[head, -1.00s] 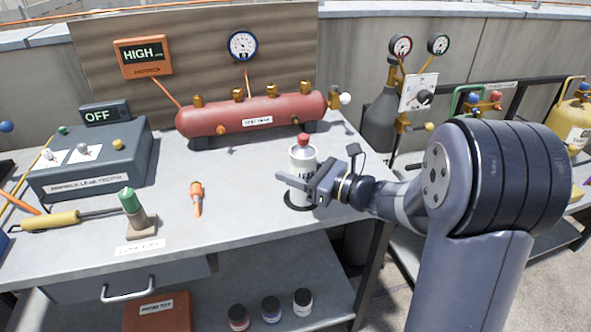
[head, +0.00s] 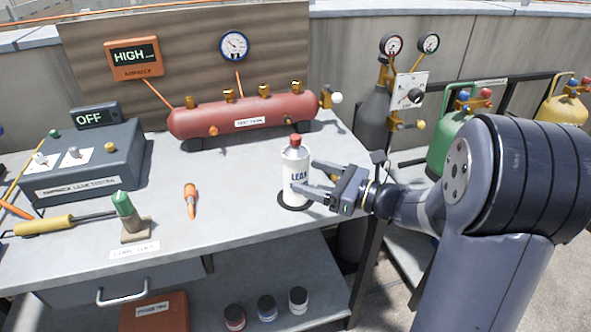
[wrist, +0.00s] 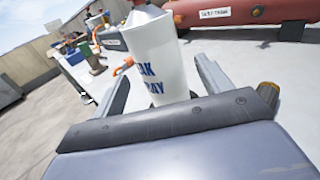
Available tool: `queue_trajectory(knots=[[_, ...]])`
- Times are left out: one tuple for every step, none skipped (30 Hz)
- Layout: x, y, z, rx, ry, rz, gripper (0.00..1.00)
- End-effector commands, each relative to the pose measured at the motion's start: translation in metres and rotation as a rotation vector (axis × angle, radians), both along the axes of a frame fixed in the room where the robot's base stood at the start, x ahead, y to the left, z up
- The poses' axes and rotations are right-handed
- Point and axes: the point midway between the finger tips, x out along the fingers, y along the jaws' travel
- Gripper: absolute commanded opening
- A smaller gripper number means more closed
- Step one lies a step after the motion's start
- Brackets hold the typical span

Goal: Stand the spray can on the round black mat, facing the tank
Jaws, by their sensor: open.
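The white spray can (head: 296,172) with a red cap stands upright on the round black mat (head: 283,205) near the right end of the bench. Its blue lettering faces my body and gripper side. The red tank (head: 215,121), labelled as a test tank, lies behind it. My gripper (head: 309,178) is open at the can's right side, its fingers pointing left toward it. In the wrist view the can (wrist: 157,60) stands between and just ahead of the open fingers. I cannot tell whether a finger touches it.
Gas cylinders (head: 451,137) are beyond the bench's right edge. Bench surface between the tool and mat is clear.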

Motion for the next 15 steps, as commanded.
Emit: queue_trajectory(knots=[[-0.004,-0.011,0.001,0.000,-0.001,-0.005,0.74],[-0.007,-0.015,0.001,0.000,0.000,-0.005,0.74],[-0.010,-0.021,0.001,-0.001,0.000,-0.005,0.74],[-0.013,-0.025,0.001,0.000,0.001,-0.004,0.74],[-0.015,-0.029,0.001,0.000,0.000,-0.005,0.74],[-0.017,-0.033,0.001,0.000,0.000,-0.003,0.74],[-0.019,-0.036,0.001,0.000,0.000,-0.002,0.74],[-0.020,-0.039,0.001,0.000,0.000,-0.003,0.74],[-0.022,-0.042,0.001,0.000,0.000,-0.002,0.74],[-0.023,-0.044,0.000,0.000,0.000,-0.002,0.74],[-0.024,-0.045,0.000,0.000,0.000,-0.001,0.74],[-0.026,-0.047,0.000,0.000,0.000,-0.001,0.74],[-0.026,-0.048,0.000,0.000,0.000,0.000,0.74],[-0.027,-0.048,0.000,0.000,0.000,0.000,0.74],[-0.027,-0.049,0.000,0.000,0.000,0.000,0.74]])
